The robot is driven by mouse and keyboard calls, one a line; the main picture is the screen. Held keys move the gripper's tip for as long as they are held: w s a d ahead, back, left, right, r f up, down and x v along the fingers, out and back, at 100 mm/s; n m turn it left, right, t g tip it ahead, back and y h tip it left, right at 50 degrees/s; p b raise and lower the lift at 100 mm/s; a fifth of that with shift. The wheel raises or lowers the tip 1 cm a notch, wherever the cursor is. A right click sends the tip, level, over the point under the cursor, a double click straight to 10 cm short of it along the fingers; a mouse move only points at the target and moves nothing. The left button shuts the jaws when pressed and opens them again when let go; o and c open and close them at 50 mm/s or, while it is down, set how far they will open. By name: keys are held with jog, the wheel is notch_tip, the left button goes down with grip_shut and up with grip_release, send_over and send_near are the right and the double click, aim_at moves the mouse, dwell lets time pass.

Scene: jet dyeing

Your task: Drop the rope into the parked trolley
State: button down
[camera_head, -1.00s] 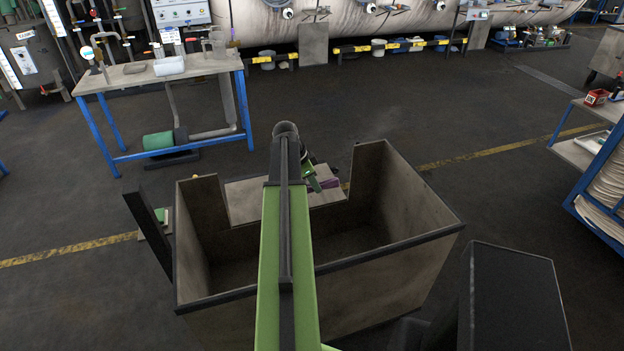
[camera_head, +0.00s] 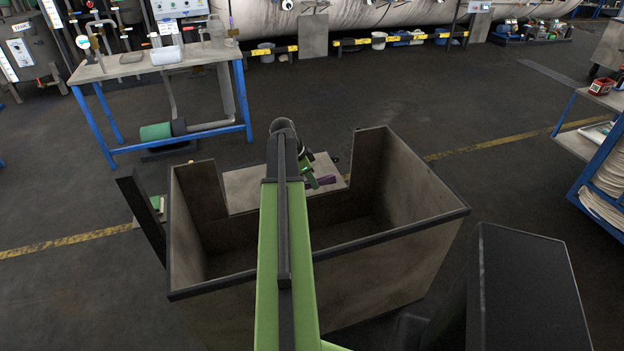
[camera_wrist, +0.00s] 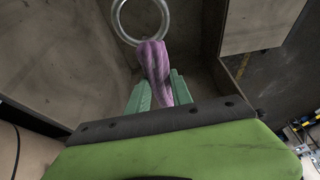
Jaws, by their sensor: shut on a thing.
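The trolley (camera_head: 385,275) is an open-topped, stained beige bin with a dark rim and a notch cut in its far wall. It stands right in front of me under my arm. My gripper (camera_head: 322,182) is in front of the notch, over the far part of the bin as I see it; its exact height is unclear. In the wrist view my gripper (camera_wrist: 155,95) has its green fingers shut on the purple rope (camera_wrist: 153,62). The rope also shows as a small purple piece in the head view (camera_head: 327,180). Its far end is partly hidden.
A metal ring (camera_wrist: 140,38) lies beyond the rope in the wrist view; I cannot tell whether they touch. A blue-legged table (camera_head: 190,55) stands at the back left. A blue-framed rack (camera_head: 600,160) is at the right. The floor between is clear.

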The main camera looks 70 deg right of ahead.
jog(key=c, duration=1.1)
grip_release()
jog(key=shift+o, duration=0.2)
jog(key=shift+r, duration=0.15)
jog(key=p+v, duration=1.6)
jog(key=v, duration=0.1)
jog(key=shift+w+a, duration=0.1)
jog(key=shift+w, duration=0.1)
